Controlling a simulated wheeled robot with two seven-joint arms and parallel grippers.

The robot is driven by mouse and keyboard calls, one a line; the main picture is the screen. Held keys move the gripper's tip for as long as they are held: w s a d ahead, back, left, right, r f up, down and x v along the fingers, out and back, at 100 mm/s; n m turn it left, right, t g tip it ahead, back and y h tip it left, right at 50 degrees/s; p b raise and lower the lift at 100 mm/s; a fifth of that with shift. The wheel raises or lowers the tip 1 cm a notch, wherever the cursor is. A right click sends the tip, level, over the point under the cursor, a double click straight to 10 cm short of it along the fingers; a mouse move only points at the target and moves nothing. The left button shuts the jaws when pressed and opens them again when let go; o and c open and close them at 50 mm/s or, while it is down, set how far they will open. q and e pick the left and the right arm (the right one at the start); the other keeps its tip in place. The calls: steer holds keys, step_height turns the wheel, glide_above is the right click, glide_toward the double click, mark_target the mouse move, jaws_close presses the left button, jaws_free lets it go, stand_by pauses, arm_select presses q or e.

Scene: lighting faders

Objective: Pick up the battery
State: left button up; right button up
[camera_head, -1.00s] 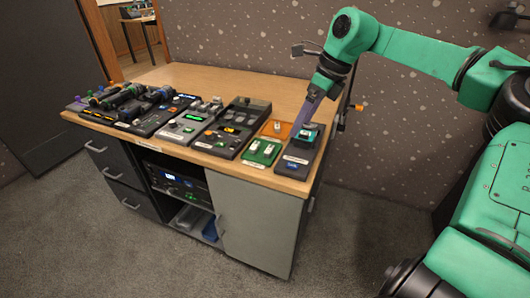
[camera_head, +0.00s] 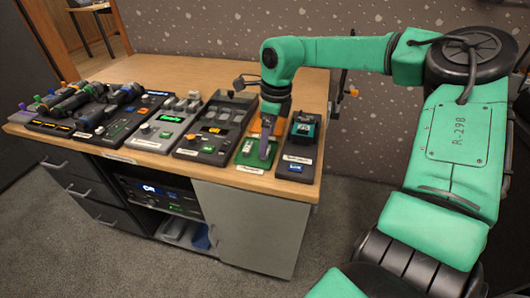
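A green board (camera_head: 245,159) lies near the desk's front right edge. One small pale upright piece (camera_head: 247,147) shows on its left part; I cannot tell whether it is the battery. A black device (camera_head: 298,155) with a teal-topped block (camera_head: 304,127) and a small blue display stands just right of the gripper. My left gripper is out of view.
A dark fader console (camera_head: 210,143), a grey switch box (camera_head: 170,130) and several other control units fill the desk to the left. The wooden desk top (camera_head: 190,72) is bare at the back.

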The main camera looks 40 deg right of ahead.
steer(key=f, duration=0.3)
steer(key=shift+w+f, duration=0.1)
steer(key=shift+w, duration=0.15)
steer(key=shift+a, duration=0.1)
steer(key=c, duration=1.4)
